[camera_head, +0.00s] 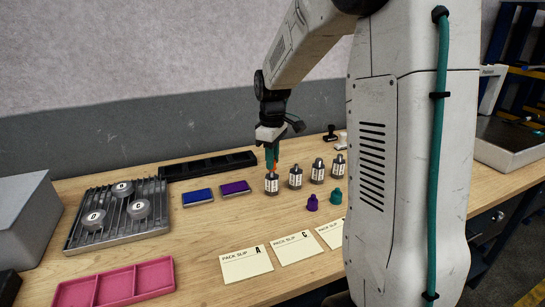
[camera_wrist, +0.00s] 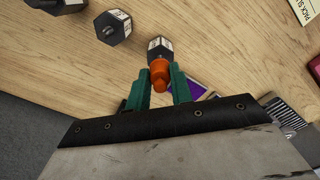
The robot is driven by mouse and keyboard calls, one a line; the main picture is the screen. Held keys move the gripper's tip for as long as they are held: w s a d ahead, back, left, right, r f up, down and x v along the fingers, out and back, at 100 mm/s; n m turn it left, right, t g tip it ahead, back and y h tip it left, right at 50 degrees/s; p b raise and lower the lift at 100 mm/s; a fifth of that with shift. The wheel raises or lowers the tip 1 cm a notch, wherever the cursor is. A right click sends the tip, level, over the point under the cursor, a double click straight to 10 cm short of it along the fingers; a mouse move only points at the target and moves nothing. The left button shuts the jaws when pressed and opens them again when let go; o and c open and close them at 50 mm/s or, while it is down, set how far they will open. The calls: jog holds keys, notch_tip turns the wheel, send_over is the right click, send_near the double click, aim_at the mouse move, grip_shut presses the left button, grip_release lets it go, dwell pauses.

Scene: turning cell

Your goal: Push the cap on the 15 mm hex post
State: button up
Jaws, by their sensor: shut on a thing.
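My gripper (camera_head: 271,162) points down over the leftmost post of a row. In the wrist view its green fingers (camera_wrist: 160,79) are shut on an orange cap (camera_wrist: 160,73). The cap lines up with the top of a dark hex post with a white label (camera_wrist: 160,47), also seen in the head view (camera_head: 271,185). Cap and post look to be touching or very close; I cannot tell how far the cap is on. Similar posts stand to the right (camera_head: 295,178), (camera_head: 317,172), (camera_head: 338,166). Their size labels are too small to read.
A purple cap (camera_head: 312,202) and a teal cap (camera_head: 336,197) stand in front of the row. A blue pad (camera_head: 197,197) and a purple pad (camera_head: 235,188) lie left. Paper pack slips (camera_head: 246,264) lie in front. A black tray (camera_head: 180,171) is behind.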

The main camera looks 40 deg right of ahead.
jog(key=shift+f, duration=0.45)
dwell(0.6)
jog(key=o, duration=1.5)
jog(key=shift+r, duration=2.55)
grip_shut()
jog(key=shift+f, duration=0.1)
